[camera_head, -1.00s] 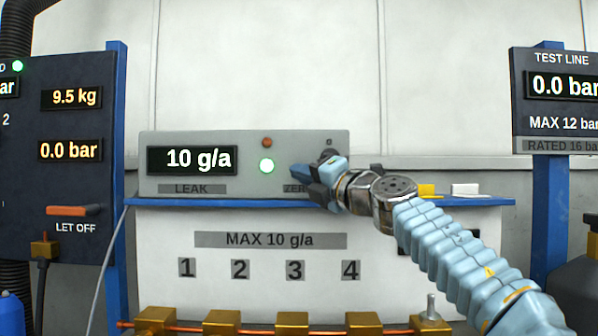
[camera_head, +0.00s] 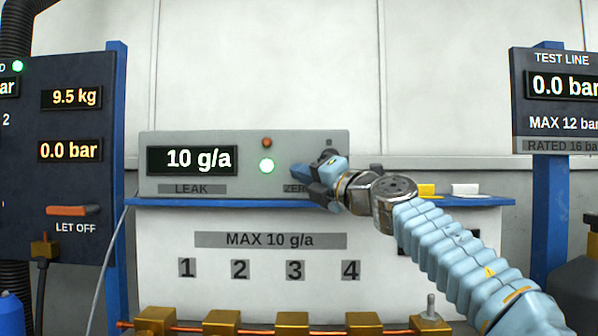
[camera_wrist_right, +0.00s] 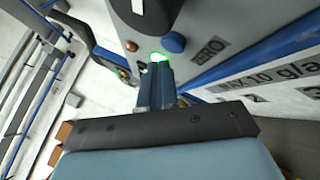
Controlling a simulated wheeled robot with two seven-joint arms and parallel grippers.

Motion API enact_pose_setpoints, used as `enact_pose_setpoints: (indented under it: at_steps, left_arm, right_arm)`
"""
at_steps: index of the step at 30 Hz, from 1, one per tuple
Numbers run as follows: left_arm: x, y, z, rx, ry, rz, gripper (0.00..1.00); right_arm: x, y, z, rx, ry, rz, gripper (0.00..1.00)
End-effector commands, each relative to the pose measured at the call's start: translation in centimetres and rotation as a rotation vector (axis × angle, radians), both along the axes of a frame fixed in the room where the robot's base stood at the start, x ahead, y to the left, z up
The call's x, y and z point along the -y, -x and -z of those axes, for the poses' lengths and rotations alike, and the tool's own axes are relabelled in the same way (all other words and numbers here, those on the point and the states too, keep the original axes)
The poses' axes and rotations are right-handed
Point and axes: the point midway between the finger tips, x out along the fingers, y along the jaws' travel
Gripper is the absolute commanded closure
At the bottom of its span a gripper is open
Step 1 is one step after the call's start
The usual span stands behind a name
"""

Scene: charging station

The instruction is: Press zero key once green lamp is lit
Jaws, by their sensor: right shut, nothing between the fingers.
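The grey leak detector (camera_head: 340,140) reads 10 g/a on its display (camera_head: 192,160). Its round green lamp (camera_head: 266,166) is brightly lit; in the wrist view the green glow (camera_wrist_right: 158,58) shows just past my fingertips. The zero key, a round blue button (camera_wrist_right: 173,42), stands beside the ZERO label (camera_wrist_right: 209,49). In the head view my right gripper (camera_head: 308,172) covers the key's area and part of the label. The right gripper's fingers (camera_wrist_right: 156,82) are shut and empty, close to the panel near the key. I cannot tell whether they touch it. My left gripper is out of view.
A small unlit reddish lamp (camera_head: 266,142) sits above the green one. The detector stands on a blue-edged shelf (camera_head: 440,201) with yellow and white blocks behind my arm. A dark gauge panel (camera_head: 60,190) is left, a TEST LINE panel (camera_head: 560,105) right. Brass fittings (camera_head: 222,322) line the bottom.

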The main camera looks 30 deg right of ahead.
Motion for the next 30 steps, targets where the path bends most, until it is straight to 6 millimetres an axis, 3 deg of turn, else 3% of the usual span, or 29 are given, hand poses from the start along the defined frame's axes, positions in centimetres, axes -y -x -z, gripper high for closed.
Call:
enact_pose_setpoints:
  at_steps: [30]
  left_arm:
    - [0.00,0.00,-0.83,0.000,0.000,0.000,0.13]
  right_arm:
    - [0.65,-1.08,-0.03,-0.001,0.000,0.001,1.00]
